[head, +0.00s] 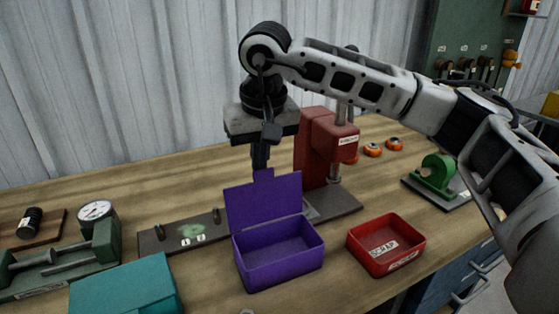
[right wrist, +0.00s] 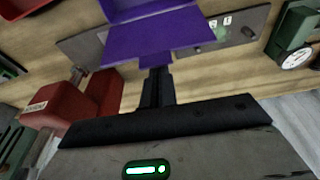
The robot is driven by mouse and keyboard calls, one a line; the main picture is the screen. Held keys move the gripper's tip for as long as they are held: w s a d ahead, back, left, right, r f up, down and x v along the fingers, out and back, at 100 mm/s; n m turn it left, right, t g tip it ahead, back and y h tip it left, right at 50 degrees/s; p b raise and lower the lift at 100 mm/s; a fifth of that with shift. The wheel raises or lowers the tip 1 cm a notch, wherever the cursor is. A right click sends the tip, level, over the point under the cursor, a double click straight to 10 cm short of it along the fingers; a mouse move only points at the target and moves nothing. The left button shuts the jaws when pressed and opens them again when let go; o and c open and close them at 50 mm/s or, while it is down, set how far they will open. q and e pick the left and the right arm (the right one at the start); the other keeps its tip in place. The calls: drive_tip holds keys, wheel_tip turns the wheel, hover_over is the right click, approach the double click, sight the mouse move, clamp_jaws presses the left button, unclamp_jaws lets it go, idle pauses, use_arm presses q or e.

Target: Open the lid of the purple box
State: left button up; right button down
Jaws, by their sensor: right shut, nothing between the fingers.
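The purple box (head: 280,262) stands on the bench in the middle of the head view, with its empty inside showing. Its lid (head: 265,203) is raised at the back, standing about upright and leaning slightly back, with a small tab at its top edge. The lid also shows in the right wrist view (right wrist: 160,38). My right gripper (head: 260,160) points down just behind the lid's tab, fingers shut and empty. In the right wrist view its fingertips (right wrist: 157,76) are right by the tab; I cannot tell whether they touch. My left gripper is not in view.
A red scrap tray (head: 386,246) sits right of the box. A red press (head: 318,150) stands close behind, right of my gripper. A teal box (head: 125,290) and a green gauge fixture (head: 95,245) are at left. A green clamp (head: 436,178) stands at right.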

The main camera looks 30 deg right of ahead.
drive_tip(key=shift+w, duration=0.15)
drive_tip(key=w+f, duration=0.2)
drive_tip(key=w, duration=0.3)
drive_tip(key=w+v, duration=0.2)
drive_tip(key=v, duration=0.8)
drive_tip(key=shift+s+d+r, duration=0.3)
drive_tip(key=shift+d+r, duration=0.05)
